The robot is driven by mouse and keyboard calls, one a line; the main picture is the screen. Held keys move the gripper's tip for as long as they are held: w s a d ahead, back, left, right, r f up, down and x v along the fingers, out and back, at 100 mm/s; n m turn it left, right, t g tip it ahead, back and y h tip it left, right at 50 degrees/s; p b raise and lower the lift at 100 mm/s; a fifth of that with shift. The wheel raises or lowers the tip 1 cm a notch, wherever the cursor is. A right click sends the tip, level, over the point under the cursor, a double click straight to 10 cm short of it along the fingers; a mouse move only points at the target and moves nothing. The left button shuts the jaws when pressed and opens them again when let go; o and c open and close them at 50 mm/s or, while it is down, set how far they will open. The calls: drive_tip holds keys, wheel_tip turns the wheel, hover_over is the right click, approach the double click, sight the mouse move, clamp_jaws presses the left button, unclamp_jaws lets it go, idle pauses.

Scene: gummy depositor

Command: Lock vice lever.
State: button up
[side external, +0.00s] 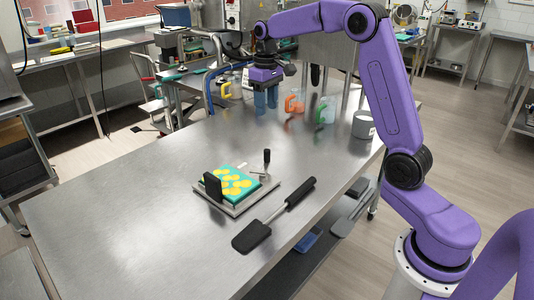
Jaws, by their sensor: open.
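The vice (240,208) stands on the steel table, left of the middle. A teal mould with yellow shapes (236,181) lies in it, beside an upright black plate (213,187) at its left. The vice lever (266,157) has a dark handle and stands upright at the back right of the vice. My gripper (266,106) is high above the far part of the table, pointing down with blue fingers. It is open and empty, well behind and above the lever and apart from it.
A black spatula (274,215) lies in front of the vice. Orange-handled (294,103) and green-handled (326,111) clear jugs and a grey pot (363,124) stand at the back right. The table's left part is clear.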

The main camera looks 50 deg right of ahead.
sight(267, 150)
drive_tip(key=f, duration=1.7)
drive_tip(key=shift+w+d+f, duration=0.1)
drive_tip(key=shift+d+f, duration=0.15)
drive_tip(key=shift+d, duration=0.1)
clamp_jaws()
